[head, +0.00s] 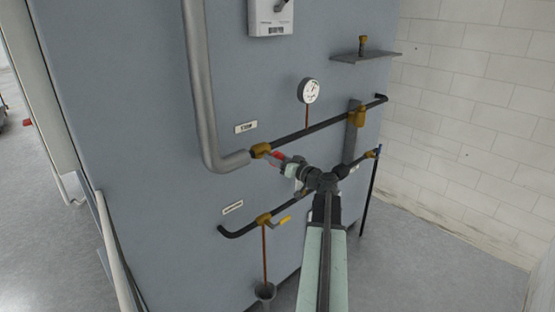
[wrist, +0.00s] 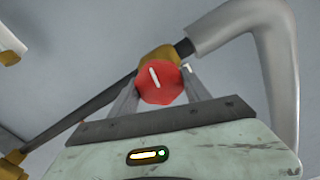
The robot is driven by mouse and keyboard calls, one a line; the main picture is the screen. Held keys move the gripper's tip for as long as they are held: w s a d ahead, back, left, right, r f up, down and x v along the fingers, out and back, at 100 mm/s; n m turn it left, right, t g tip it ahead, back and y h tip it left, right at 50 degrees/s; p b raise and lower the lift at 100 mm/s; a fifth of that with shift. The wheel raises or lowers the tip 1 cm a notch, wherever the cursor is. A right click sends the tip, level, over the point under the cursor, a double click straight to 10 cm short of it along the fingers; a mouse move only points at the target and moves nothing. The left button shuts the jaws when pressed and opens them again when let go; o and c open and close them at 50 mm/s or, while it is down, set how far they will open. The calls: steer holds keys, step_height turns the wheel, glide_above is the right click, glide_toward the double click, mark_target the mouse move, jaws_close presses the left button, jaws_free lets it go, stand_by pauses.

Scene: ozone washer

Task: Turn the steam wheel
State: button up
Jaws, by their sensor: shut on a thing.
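The steam wheel is a small red handwheel (wrist: 160,83) with a white mark, on a brass valve (head: 261,150) in the dark upper pipe. In the head view a bit of red (head: 278,155) shows just in front of the valve. My gripper (head: 283,160) reaches to it from the right, with the fingers at the wheel. In the wrist view my gripper (wrist: 158,92) has a finger on either side of the wheel and is shut on it. The lower part of the wheel and the fingertips are partly hidden.
A thick grey insulated pipe (head: 200,90) bends into the valve from the left. A pressure gauge (head: 309,91) stands above the dark pipe. A yellow-handled valve (head: 284,219) and a drain funnel (head: 265,291) are below. A small shelf (head: 365,58) juts out at upper right.

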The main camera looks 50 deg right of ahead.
stand_by(0.3)
steer(key=o, duration=1.4)
steer(key=shift+s, duration=0.1)
steer(key=s, duration=0.7)
steer(key=shift+s+a, duration=0.3)
steer(key=shift+s, duration=0.05)
